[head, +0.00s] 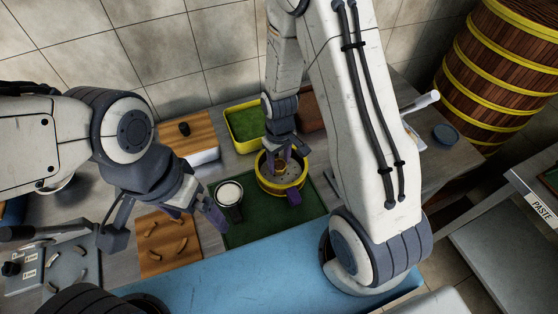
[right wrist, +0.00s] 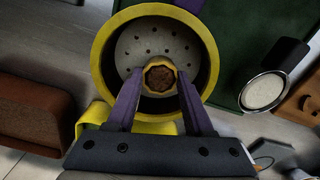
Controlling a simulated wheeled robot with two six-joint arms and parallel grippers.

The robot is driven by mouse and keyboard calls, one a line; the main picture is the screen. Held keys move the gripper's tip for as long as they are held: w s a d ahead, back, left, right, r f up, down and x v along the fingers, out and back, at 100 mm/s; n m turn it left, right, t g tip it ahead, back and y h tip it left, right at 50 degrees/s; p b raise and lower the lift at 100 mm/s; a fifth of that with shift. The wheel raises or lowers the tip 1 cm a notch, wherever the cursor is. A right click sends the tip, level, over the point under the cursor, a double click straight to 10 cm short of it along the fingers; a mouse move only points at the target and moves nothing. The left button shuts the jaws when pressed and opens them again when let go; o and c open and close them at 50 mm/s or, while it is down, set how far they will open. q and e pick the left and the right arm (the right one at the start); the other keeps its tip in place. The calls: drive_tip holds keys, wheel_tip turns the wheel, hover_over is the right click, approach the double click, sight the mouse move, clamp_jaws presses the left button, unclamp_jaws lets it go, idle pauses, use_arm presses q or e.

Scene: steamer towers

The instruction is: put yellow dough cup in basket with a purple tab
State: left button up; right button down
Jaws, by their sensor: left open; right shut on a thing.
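The basket (head: 262,184) is round with a yellow rim and a purple tab (head: 294,198) on its front side, standing on a dark green mat. In the right wrist view the basket (right wrist: 99,62) shows a pale floor with holes. My right gripper (head: 281,160) points down at the basket, its purple fingers (right wrist: 157,98) shut on the small yellow dough cup (right wrist: 160,62) with brown filling. The cup is within the basket's outline; whether it touches the floor I cannot tell. My left gripper (head: 196,211) is open and empty, left of a dark white-topped cup (head: 229,193).
A yellow bin with green contents (head: 245,125) stands behind the basket, beside a brown block (head: 311,108). A wooden board (head: 168,244) with curved pieces lies front left. Tall banded steamers (head: 500,70) stand at right. The green mat (head: 240,236) is bare in front.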

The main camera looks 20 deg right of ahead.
drive_tip(key=shift+c, duration=1)
unclamp_jaws()
wheel_tip(320, 180, up, 10)
drive_tip(key=shift+r+b, duration=0.25)
drive_tip(key=shift+b, duration=0.15)
wheel_tip(320, 180, up, 4)
drive_tip(key=r+p, duration=0.1)
drive_tip(key=p, duration=0.3)
hover_over(279, 165)
drive_tip(key=shift+f, duration=0.25)
drive_tip(key=shift+r+p, duration=2.25)
drive_tip(key=shift+p, duration=0.05)
